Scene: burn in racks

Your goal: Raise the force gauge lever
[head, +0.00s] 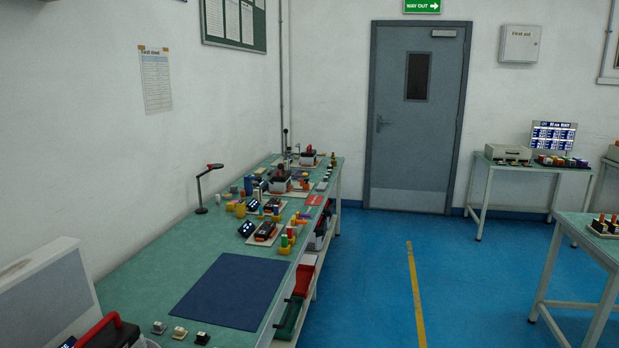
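A small upright stand with a thin dark lever (285,140) is at the far end of the long green bench (180,245). It may be the force gauge, but it is too small to tell, and so is the lever's exact position. Other devices crowd around its base and hide part of it. My gripper is not in view.
Meters, coloured cylinders and a desk lamp (205,188) crowd the bench. A dark blue mat (228,291) lies empty nearer. A red-handled case (108,332) is at bottom left. The blue floor (380,285) right of the bench is clear towards the grey door (415,150).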

